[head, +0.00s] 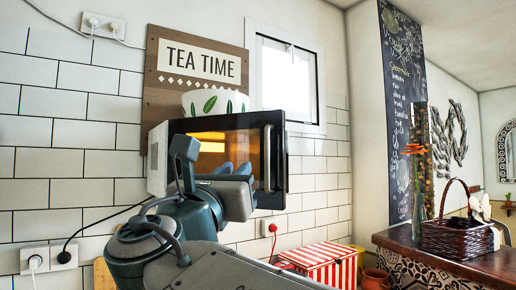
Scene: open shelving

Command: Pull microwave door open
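The microwave (155,160) stands against the tiled wall, with a pale side and a dark front. Its door (240,124) has a window with an orange glow, partly hidden by my arm. A vertical handle (268,158) runs along the right part of the door. The door looks shut or nearly so; I cannot tell if it is slightly ajar. My gripper (235,168) is in front of the door window, left of the handle. Its two bluish fingertips show a small gap, with nothing visible between them. Contact with the handle is not visible.
A white bowl with green leaves (214,102) sits on the microwave. A red-striped box (322,266) is at the lower right. A wicker basket (456,235) and a vase with orange flowers (419,190) stand on the counter (480,268) at right.

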